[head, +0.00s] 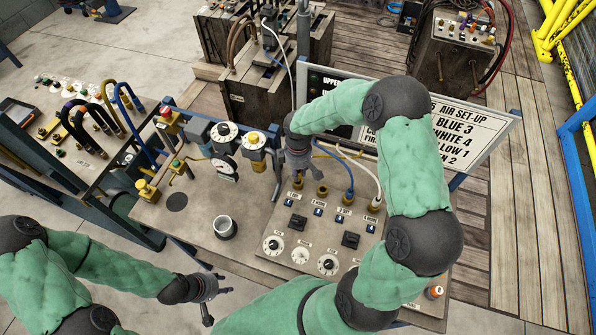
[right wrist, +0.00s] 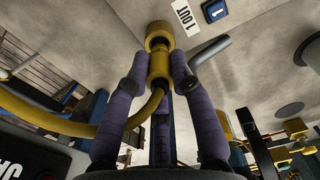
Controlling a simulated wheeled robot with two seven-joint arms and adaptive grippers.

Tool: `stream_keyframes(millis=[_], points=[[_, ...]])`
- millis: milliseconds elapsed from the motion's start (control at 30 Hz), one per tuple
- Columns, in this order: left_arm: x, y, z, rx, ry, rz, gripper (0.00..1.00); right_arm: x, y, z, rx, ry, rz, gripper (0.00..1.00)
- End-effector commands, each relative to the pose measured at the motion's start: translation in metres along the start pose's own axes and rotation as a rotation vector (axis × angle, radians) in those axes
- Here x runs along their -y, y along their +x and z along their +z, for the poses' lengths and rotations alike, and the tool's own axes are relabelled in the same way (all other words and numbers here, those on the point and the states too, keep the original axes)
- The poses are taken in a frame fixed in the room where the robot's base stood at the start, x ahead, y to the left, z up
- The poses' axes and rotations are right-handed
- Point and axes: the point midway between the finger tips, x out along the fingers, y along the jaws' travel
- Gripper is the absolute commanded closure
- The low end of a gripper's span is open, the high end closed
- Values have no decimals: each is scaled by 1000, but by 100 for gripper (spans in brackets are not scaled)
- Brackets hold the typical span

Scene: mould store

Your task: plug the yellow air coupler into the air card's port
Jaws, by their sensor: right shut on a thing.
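My right gripper (head: 297,172) is shut on the yellow air coupler (right wrist: 158,68), with a purple finger on each side of it. The coupler's yellow hose (right wrist: 60,122) curves away to the left in the right wrist view. The coupler points at a brass port (right wrist: 160,36) beside the label 1 OUT; their ends look in line, and I cannot tell how far in it sits. In the head view, the gripper covers the coupler above the left end of the air card's (head: 320,236) port row. My left gripper (head: 217,305) is open and empty, low in front of the bench.
A blue hose (head: 349,180) and a white hose (head: 374,188) stand in ports further right. An empty brass port (head: 322,188) lies between. A sign (head: 465,130) stands behind, partly hidden by my right arm.

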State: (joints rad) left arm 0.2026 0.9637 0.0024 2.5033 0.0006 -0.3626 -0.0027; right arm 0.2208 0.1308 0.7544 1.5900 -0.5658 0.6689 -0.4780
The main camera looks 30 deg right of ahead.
Motion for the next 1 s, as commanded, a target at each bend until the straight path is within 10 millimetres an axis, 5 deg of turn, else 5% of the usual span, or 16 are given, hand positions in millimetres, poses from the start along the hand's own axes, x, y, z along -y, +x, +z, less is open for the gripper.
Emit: stream_keyframes(millis=[1000], points=[[3, 9, 0, 0, 0, 0, 60, 0, 12, 0, 0, 1, -1, 100]])
